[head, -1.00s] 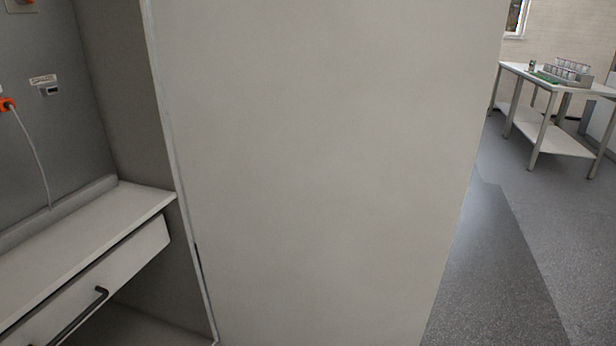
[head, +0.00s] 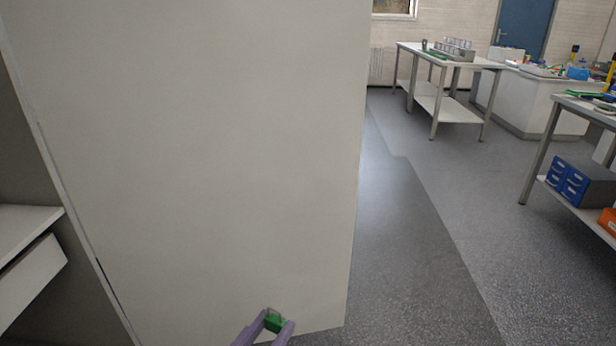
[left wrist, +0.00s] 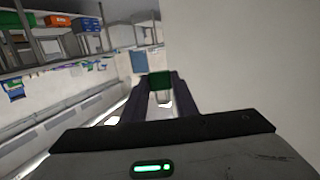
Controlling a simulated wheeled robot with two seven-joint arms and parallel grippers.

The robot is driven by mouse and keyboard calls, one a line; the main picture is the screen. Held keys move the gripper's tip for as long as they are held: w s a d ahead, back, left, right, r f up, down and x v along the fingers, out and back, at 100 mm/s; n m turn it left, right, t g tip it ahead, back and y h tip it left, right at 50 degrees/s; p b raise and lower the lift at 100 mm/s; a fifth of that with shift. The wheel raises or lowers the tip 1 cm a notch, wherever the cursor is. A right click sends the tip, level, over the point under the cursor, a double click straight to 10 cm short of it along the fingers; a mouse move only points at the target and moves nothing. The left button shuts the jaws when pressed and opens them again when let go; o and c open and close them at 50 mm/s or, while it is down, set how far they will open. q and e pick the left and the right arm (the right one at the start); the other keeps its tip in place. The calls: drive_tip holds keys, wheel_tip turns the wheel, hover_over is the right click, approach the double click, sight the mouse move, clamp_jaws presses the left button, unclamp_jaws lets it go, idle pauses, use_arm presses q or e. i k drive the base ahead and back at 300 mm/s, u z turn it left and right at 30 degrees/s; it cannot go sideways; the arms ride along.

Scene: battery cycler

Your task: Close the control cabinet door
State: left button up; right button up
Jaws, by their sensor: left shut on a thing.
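The control cabinet door (head: 200,150) is a large, plain off-white panel that stands open in the head view, its left edge beside the cabinet interior. The panel also fills the right of the left wrist view (left wrist: 245,60). My left gripper (head: 268,328) is at the bottom of the head view, in front of the panel's lower part. Its purple fingers are shut on a small green item with a clear part (head: 274,322). The item also shows between the fingertips in the left wrist view (left wrist: 160,82). I cannot tell whether gripper and panel touch. My right gripper is not in view.
A white shelf (head: 25,228) and drawer front (head: 30,278) are at the left. Grey floor (head: 420,240) is clear right of the panel. A table with a rack (head: 440,58) stands at the back, and a bench with blue bins (head: 575,185) stands at the right.

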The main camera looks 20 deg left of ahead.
sight(207, 154)
drive_tip(key=z, duration=0.25)
drive_tip(key=i, duration=5.85)
drive_tip(key=u, duration=5)
drive_tip(key=i, duration=1.65)
